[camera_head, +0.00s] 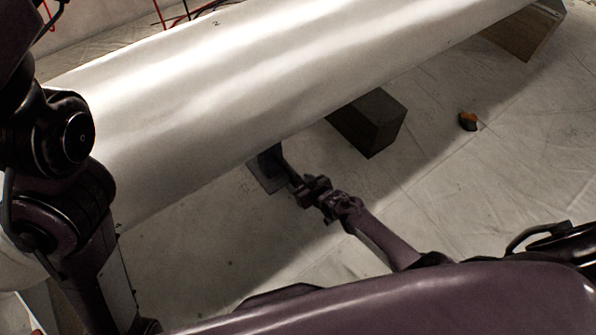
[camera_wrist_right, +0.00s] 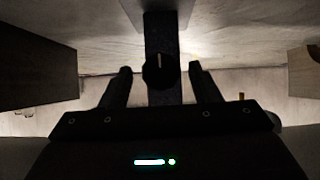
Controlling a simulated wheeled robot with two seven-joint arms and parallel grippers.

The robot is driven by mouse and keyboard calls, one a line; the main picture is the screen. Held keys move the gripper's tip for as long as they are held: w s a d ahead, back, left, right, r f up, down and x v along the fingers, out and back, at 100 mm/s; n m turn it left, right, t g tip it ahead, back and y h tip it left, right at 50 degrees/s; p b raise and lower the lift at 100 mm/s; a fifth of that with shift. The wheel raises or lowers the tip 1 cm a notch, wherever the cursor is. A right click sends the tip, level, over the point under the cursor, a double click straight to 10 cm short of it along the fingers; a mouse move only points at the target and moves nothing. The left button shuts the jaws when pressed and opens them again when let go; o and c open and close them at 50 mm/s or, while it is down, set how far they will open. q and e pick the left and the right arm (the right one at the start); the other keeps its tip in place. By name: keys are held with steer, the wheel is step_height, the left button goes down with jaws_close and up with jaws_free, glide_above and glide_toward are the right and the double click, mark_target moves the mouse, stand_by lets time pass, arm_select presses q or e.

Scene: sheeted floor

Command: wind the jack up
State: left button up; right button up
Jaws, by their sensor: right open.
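The jack (camera_head: 268,172) is a dark post on a flat plate, partly hidden under a large white cylinder (camera_head: 200,90) in the head view. My right gripper (camera_head: 294,184) reaches it from the lower right. In the right wrist view the jack's post (camera_wrist_right: 163,30) runs down the middle, with a round dark knob (camera_wrist_right: 159,72) that has a pale mark. The open fingers of my right gripper (camera_wrist_right: 160,82) stand either side of the knob, with gaps visible. I cannot tell how deep the knob sits between them. My left arm shows at the left; its gripper is out of view.
A dark block (camera_head: 370,125) stands under the cylinder, right of the jack. A wooden block (camera_head: 525,35) is at the cylinder's far right end. The floor around the right arm is mostly clear.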

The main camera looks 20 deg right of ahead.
steer(key=p+v, duration=0.8)
stand_by(0.7)
